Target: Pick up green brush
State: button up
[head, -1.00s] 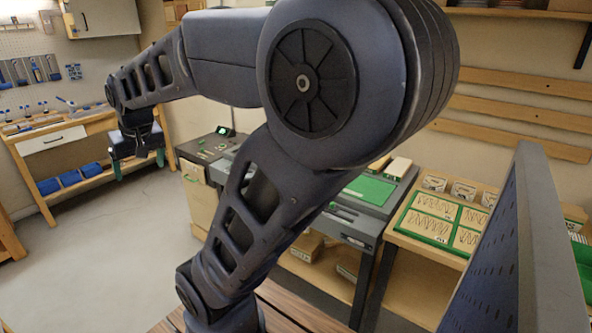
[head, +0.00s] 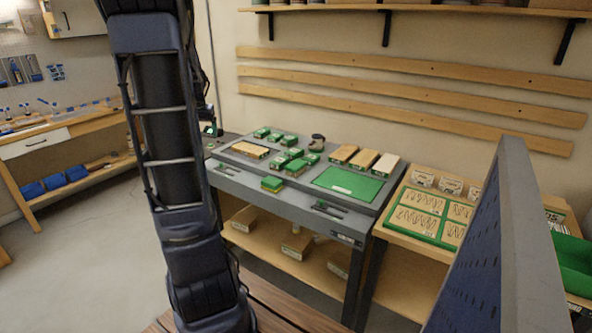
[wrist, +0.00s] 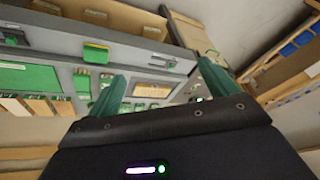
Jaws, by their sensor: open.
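Several small green blocks or brushes lie on the grey bench top in the head view. One (head: 272,183) lies alone near the front edge; others (head: 296,167) are clustered behind it. I cannot tell which one is the green brush. In the wrist view a green-topped piece (wrist: 96,52) lies on the bench, beyond my gripper. My gripper (wrist: 162,70) has two teal fingers spread wide, with nothing between them, and is apart from the bench items. It is not visible in the head view, where my arm stands upright at left.
The grey bench (head: 352,227) also holds a green mat (head: 348,182), wooden-topped blocks (head: 362,159) and a dark jar (head: 317,140). A wooden table (head: 412,234) with green trays adjoins at right. A grey pegboard panel (head: 500,220) rises at front right. Open floor lies left.

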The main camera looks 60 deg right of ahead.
jog(key=s+d+f+m+g+h, duration=0.15)
jog(key=d+f, duration=0.25)
jog(key=d, duration=0.6)
jog(key=s+d+f+m+y, duration=0.1)
jog(key=s+d+f+m, duration=0.2)
jog(key=d, duration=0.6)
jog(key=m+g+h, duration=0.1)
jog(key=m+g, duration=0.1)
jog(key=m, duration=0.1)
send_near(295, 164)
jog(key=shift+s+f, duration=0.2)
jog(key=shift+s, duration=0.15)
jog(key=shift+s+d+f, duration=0.1)
jog(key=shift+d+f, duration=0.1)
jog(key=x, duration=0.5)
jog(key=shift+w+x, duration=0.2)
jog(key=shift+x, duration=1.2)
jog(key=shift+w+x, duration=0.15)
jog(key=shift+x, duration=1.25)
jog(key=shift+f, duration=0.2)
